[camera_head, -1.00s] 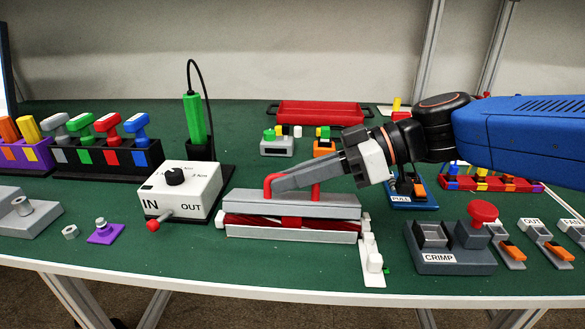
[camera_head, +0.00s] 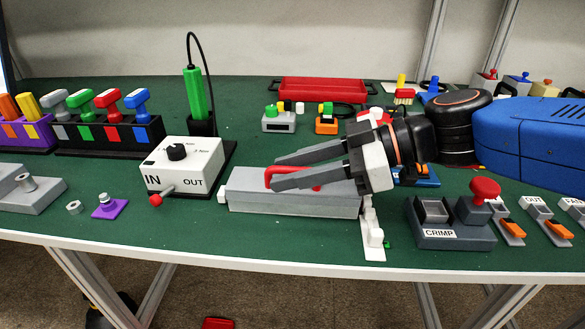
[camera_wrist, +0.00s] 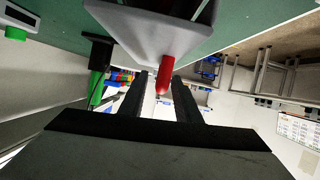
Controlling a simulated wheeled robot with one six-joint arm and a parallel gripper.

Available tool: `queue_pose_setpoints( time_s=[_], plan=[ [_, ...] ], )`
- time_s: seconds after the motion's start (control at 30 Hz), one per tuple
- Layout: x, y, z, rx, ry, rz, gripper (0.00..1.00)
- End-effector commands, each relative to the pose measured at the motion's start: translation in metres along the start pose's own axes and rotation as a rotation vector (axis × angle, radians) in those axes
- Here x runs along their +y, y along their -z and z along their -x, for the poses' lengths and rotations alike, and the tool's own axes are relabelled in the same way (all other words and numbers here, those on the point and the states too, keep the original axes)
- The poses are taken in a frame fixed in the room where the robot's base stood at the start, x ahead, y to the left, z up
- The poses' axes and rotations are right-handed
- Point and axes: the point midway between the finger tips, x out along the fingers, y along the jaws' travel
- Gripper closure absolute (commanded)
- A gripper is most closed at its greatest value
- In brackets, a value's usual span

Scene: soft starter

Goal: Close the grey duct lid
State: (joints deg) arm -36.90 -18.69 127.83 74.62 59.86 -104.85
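The grey duct (camera_head: 295,207) lies on the green table, and its grey lid (camera_head: 245,193) sits down flush on it, with no red interior showing between them. A red handle (camera_head: 268,178) stands on top of the lid. My gripper (camera_head: 274,171) is above the lid, reaching in from the right. Its two grey fingers are apart, one on each side of the handle. In the wrist view the red handle (camera_wrist: 163,80) shows between the two dark fingers, below the pale grey lid surface (camera_wrist: 150,30). My near finger hides part of the handle.
A white IN/OUT box (camera_head: 185,180) with a red-tipped lever stands close left of the duct. A white bracket (camera_head: 372,235) is at its right end. The dark CRIMP station (camera_head: 450,225) is farther right. A red tray (camera_head: 325,91) lies behind.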

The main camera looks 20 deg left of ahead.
Motion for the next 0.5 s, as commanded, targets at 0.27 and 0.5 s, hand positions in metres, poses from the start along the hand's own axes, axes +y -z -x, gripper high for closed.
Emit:
queue_pose_setpoints(
  time_s=[0.27, 0.5],
  plan=[
    [-0.0001, 0.0001, 0.0000, 0.000, 0.001, 0.000, 0.71],
    [0.0003, 0.0002, 0.0040, 0.000, 0.000, 0.001, 0.71]
  ],
)
